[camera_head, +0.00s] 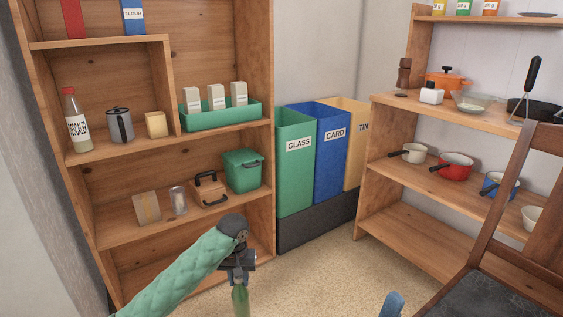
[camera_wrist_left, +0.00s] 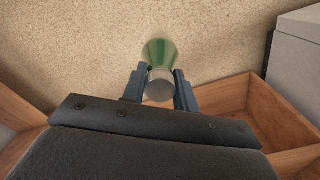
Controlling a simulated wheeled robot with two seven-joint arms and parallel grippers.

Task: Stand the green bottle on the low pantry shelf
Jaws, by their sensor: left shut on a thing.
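My left gripper (camera_head: 238,273) is shut on the green bottle (camera_head: 240,301), which hangs below it over the floor. In the left wrist view the fingers (camera_wrist_left: 158,92) close on either side of the bottle's pale cap end, and the green body (camera_wrist_left: 157,52) points away. The wooden pantry unit (camera_head: 160,232) stands at the left. A lower level beneath is partly hidden by my left arm.
Green, blue and yellow bins (camera_head: 331,152) stand on a dark base right of the pantry. A second shelf unit (camera_head: 395,235) with pots is at the right, behind a dark chair (camera_head: 515,215). A small blue piece (camera_head: 392,305) at the bottom edge is unclear. Floor between is clear.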

